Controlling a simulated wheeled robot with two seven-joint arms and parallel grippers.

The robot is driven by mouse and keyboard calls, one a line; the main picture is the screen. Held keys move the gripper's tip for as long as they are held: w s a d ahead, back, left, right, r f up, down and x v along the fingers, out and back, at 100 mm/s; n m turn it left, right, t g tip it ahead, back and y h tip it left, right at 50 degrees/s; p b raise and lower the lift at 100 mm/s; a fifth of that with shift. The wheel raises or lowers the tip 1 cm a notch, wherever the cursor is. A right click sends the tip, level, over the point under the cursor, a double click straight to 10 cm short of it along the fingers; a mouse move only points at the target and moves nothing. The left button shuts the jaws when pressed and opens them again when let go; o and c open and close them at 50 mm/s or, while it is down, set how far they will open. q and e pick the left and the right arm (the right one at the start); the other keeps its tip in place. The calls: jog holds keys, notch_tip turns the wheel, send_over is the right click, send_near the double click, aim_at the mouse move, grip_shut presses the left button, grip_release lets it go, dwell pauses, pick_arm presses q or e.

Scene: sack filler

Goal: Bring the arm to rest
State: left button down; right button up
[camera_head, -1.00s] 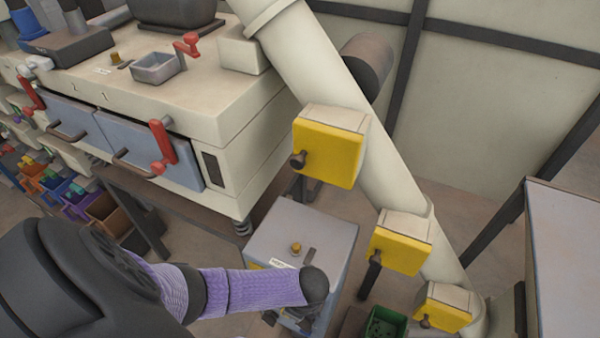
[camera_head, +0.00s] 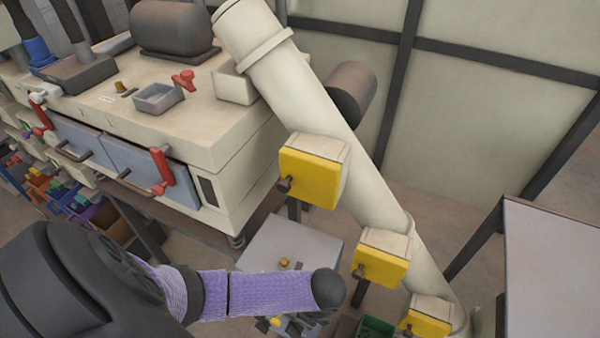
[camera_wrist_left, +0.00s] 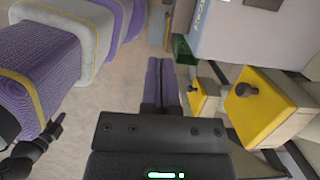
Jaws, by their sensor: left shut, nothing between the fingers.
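My left arm comes in from the left in the head view, with a purple sleeve ending at a dark round joint. The gripper beyond that joint is not clear there. In the left wrist view my left gripper (camera_wrist_left: 162,82) shows its two purple fingers together, with nothing between them. It hangs over bare floor, left of the yellow boxes as pictured.
Yellow-faced boxes (camera_head: 310,178) sit along a slanting cream pipe (camera_head: 330,120). A grey box (camera_head: 285,247) stands behind my arm. A green bin (camera_head: 375,327) is at the bottom. A cream machine (camera_head: 225,130) with red handles fills the upper left, and a grey-topped table (camera_head: 550,260) stands right.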

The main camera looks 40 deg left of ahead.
pick_arm(q)
jog(key=shift+a+r, duration=0.1)
jog(key=shift+r, duration=0.15)
